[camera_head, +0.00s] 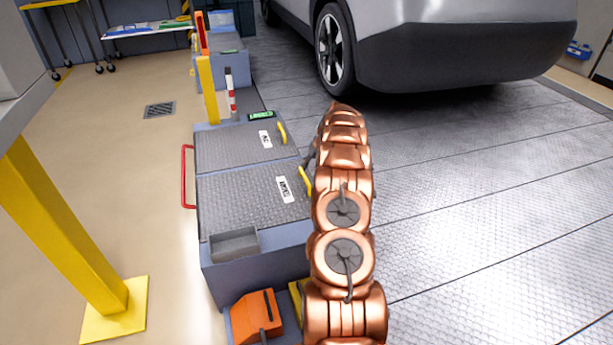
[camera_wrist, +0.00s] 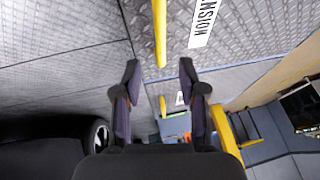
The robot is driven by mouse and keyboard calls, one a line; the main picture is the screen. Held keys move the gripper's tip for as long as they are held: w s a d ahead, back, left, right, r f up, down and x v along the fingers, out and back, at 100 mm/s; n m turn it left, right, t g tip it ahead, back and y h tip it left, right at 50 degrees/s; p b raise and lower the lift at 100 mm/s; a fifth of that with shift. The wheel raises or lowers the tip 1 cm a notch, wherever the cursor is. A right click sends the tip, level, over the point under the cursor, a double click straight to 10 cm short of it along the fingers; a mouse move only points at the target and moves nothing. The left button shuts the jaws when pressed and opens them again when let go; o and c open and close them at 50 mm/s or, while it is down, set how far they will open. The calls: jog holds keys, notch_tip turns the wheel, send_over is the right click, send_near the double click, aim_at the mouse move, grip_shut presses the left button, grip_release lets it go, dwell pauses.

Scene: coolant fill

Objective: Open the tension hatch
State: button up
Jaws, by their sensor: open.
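The tension hatch is the nearer of two grey tread-plate lids (camera_head: 235,198) on a blue box in the head view; it lies flat and closed. Its yellow handle (camera_head: 305,181) is on the right edge, beside a white label. In the wrist view the hatch (camera_wrist: 228,40) has a label (camera_wrist: 203,22) reading "NSION", and its yellow handle (camera_wrist: 160,30) runs down from the top edge. My gripper (camera_wrist: 160,68) is open and empty, with the handle's lower end showing between its fingertips. I cannot tell how far apart they are in depth. My copper arm mostly hides the gripper in the head view.
The farther lid (camera_head: 230,146) has its own yellow handle (camera_head: 282,133). A red rail (camera_head: 187,177) is on the box's left side, and a small grey tray (camera_head: 233,244) at its near end. A yellow post (camera_head: 60,225) stands left. A car (camera_head: 450,45) stands behind; right floor is clear.

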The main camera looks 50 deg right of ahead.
aim_at(305, 176)
jog(key=shift+b+x, duration=0.7)
jog(key=shift+x, duration=2.9)
grip_shut()
